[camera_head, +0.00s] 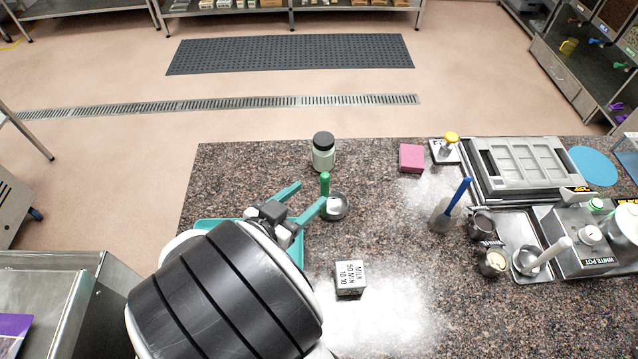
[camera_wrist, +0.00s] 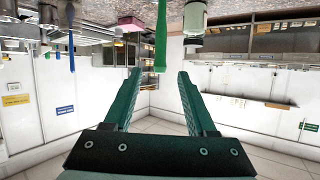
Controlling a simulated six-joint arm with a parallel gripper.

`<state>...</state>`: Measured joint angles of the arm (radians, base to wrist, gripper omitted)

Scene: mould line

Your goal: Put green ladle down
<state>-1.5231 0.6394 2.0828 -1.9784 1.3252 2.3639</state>
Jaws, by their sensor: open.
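The green ladle (camera_head: 325,184) stands on the speckled counter, its green handle upright and its dark round bowl (camera_head: 334,206) at the foot, with something pale in it. My gripper (camera_head: 311,193) is open and empty just left of the handle. In the wrist view, which is upside down, the green handle (camera_wrist: 161,35) lies beyond the gap between my two teal fingertips (camera_wrist: 159,72), apart from both.
A jar with a black lid (camera_head: 323,154) stands behind the ladle, and a milk box (camera_head: 349,277) in front. A blue-handled tool (camera_head: 457,196), a pink block (camera_head: 411,158) and dark cups (camera_head: 482,225) are to the right. The counter between ladle and blue-handled tool is clear.

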